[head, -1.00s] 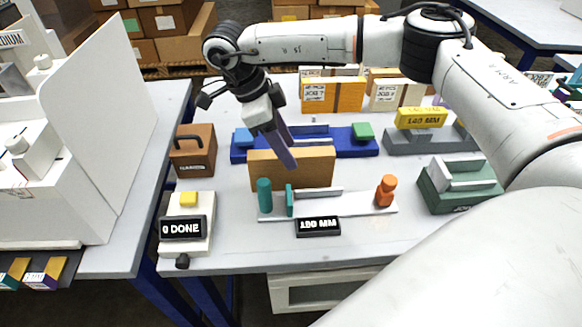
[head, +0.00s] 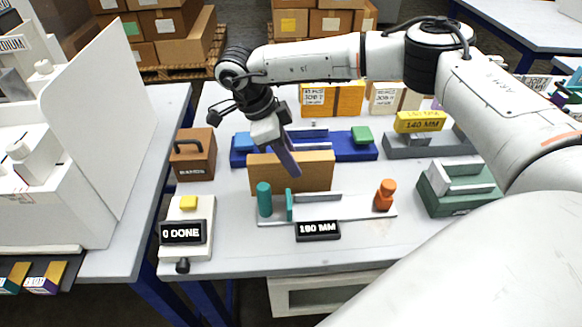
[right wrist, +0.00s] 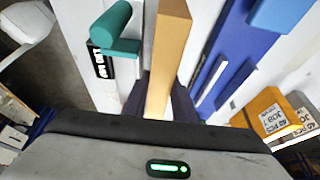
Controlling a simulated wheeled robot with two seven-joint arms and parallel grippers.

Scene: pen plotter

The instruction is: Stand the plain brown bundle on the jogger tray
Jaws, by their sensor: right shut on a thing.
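The plain brown bundle (head: 310,175) stands on its long edge at mid table. My right gripper (head: 288,165) comes down over it from above and is shut on it. In the right wrist view the bundle (right wrist: 168,45) runs away between the dark fingers (right wrist: 160,105). A pale tray (head: 345,208) with teal posts and an orange knob lies just in front of the bundle; a blue tray (head: 368,150) lies just behind. No label shows which is the jogger tray. I cannot tell whether the bundle's lower edge touches anything. My left gripper is not in view.
A 180 MM display (head: 318,231) stands in front of the pale tray. A brown box with a handle (head: 193,155) and a 0 DONE counter (head: 183,232) are at left. A green holder (head: 460,190) and a yellow 140 MM block (head: 420,122) are at right. Labelled bundles (head: 332,99) stand behind.

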